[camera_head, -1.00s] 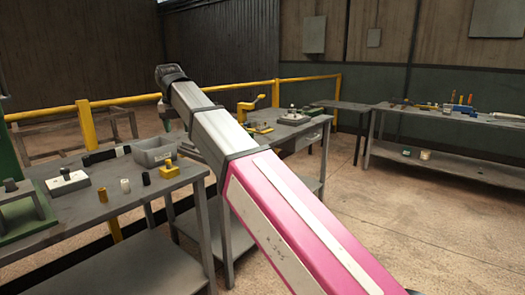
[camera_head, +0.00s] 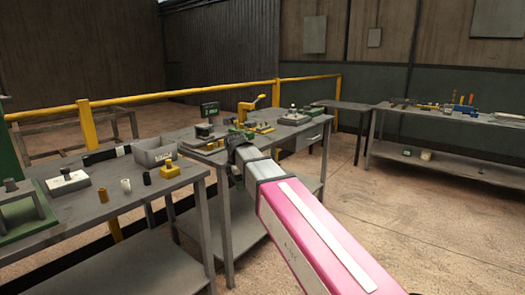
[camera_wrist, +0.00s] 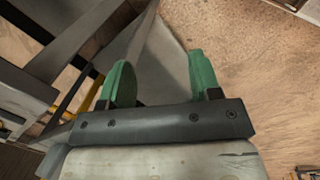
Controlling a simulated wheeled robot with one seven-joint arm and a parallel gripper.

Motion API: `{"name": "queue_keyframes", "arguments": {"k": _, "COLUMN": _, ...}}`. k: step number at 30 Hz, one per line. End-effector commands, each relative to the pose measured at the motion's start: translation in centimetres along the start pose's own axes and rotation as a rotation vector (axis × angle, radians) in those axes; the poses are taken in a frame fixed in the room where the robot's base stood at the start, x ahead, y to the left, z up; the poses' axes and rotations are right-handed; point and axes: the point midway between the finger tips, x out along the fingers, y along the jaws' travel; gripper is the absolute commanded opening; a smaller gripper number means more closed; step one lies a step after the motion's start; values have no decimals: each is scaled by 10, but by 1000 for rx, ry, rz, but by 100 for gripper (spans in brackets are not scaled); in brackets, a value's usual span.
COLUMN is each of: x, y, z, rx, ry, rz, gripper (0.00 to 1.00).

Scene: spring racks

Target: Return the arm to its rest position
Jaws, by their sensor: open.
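My arm reaches from the lower right of the head view, pink and grey, and ends in a dark wrist joint in front of the middle workbench (camera_head: 222,197). The fingers are hidden in that view. In the wrist view my gripper (camera_wrist: 160,82) shows two green fingers, spread apart with nothing between them. Below the fingers are a grey shelf surface, dark bench legs and the brown floor (camera_wrist: 255,70).
A left bench (camera_head: 95,222) holds a grey bin (camera_head: 153,152), a yellow block (camera_head: 169,170) and small cylinders. A yellow rail (camera_head: 180,93) runs behind. A far bench (camera_head: 455,121) stands right. The floor (camera_head: 440,215) at right is clear.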

Motion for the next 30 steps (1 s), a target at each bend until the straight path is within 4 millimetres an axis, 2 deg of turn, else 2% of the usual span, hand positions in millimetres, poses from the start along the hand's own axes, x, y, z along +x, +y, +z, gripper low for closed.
{"name": "queue_keyframes", "arguments": {"k": 1, "x": 22, "y": -17, "z": 18, "rx": 109, "ry": 0, "rz": -12, "gripper": 58}}
{"name": "queue_keyframes", "arguments": {"k": 6, "x": 82, "y": -58, "z": 66, "rx": 484, "ry": 1, "rz": -37, "gripper": 58}}
{"name": "queue_keyframes", "arguments": {"k": 11, "x": 133, "y": -103, "z": 106, "rx": 840, "ry": -5, "rz": -60, "gripper": 58}}
{"name": "queue_keyframes", "arguments": {"k": 18, "x": 198, "y": -181, "z": 154, "rx": 1374, "ry": -22, "rz": -95, "gripper": 58}}
{"name": "queue_keyframes", "arguments": {"k": 24, "x": 236, "y": -240, "z": 179, "rx": 1758, "ry": -42, "rz": -119, "gripper": 58}}
{"name": "queue_keyframes", "arguments": {"k": 27, "x": 246, "y": -258, "z": 186, "rx": 1882, "ry": -50, "rz": -125, "gripper": 58}}
{"name": "queue_keyframes", "arguments": {"k": 30, "x": 252, "y": -267, "z": 189, "rx": 1953, "ry": -54, "rz": -128, "gripper": 58}}
